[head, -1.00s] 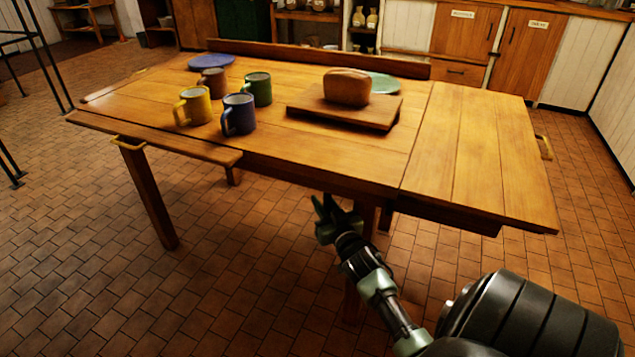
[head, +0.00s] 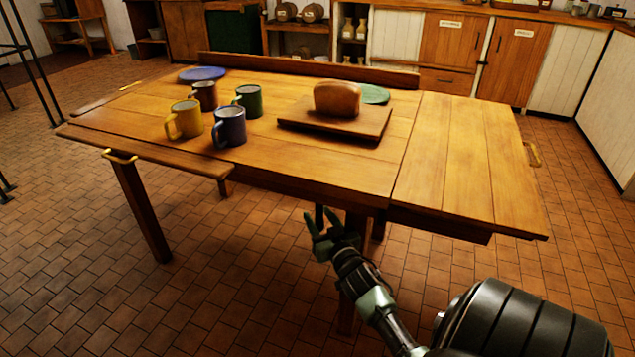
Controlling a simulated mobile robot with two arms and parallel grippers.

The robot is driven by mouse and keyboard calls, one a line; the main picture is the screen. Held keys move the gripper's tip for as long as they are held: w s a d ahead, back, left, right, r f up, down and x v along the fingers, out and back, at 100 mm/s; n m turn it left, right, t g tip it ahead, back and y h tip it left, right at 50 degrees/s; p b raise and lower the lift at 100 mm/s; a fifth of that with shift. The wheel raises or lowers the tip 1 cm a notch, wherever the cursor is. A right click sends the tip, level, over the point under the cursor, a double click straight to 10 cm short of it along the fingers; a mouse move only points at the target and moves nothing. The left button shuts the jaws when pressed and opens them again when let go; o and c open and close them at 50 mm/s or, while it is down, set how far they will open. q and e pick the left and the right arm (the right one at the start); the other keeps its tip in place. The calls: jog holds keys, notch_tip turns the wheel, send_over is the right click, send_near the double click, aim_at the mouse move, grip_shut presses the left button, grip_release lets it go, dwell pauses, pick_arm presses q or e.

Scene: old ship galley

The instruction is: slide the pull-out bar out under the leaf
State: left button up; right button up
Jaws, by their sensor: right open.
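The wooden table (head: 345,178) stands in front of me. Its right leaf (head: 470,165) lies level with the top, with a brass handle (head: 533,154) at its far right edge. A dark wooden piece (head: 440,222) shows under the leaf's near edge; I cannot tell if it is the pull-out bar. At the front left, a long board (head: 150,153) sits along the edge with a brass handle (head: 120,156) below it. My right gripper (head: 318,222) is open and empty, below the table's front edge, near a table leg. My left gripper is not in view.
On the table are a yellow mug (head: 184,120), blue mug (head: 230,127), green mug (head: 249,101), brown mug (head: 204,96), blue plate (head: 203,74), green plate (head: 374,95), and bread (head: 337,99) on a board (head: 350,124). Tiled floor (head: 250,290) in front is clear.

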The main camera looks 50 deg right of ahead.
pick_arm(q)
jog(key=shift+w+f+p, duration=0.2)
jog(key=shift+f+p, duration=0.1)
jog(key=shift+p, duration=0.2)
pick_arm(e)
jog(key=v, duration=0.6)
jog(key=shift+s, duration=0.15)
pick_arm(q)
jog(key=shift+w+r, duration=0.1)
pick_arm(e)
jog(key=shift+a, duration=0.1)
